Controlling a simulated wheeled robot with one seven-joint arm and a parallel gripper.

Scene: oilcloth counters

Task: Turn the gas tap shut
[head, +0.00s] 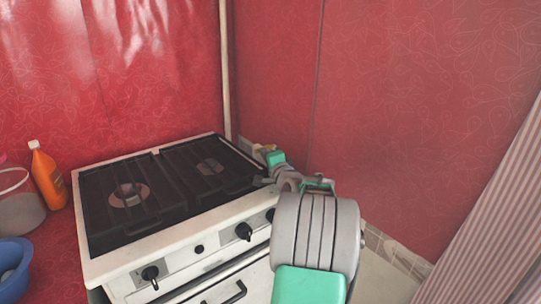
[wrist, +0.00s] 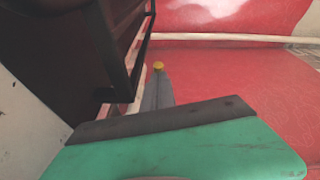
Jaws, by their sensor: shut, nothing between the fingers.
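A small yellow piece (wrist: 158,67), which looks like the gas tap's handle, shows in the wrist view right at the far end of my grey fingers. Most of the tap is hidden, and I cannot tell whether the fingers touch it. My gripper (wrist: 156,94) is shut with nothing between its fingers. In the head view my gripper (head: 269,158) reaches past the right rear of the stove, near the wall corner. A small yellowish patch (head: 258,147) shows just beyond it; my arm and gripper cover much of that spot.
The white stove (head: 165,258) with dark grates stands left of my arm; its dark edge (wrist: 122,55) is close by in the wrist view. A pale vertical pipe (head: 226,75) runs up the corner. An orange bottle (head: 48,180) and blue bowl (head: 14,262) stand at left.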

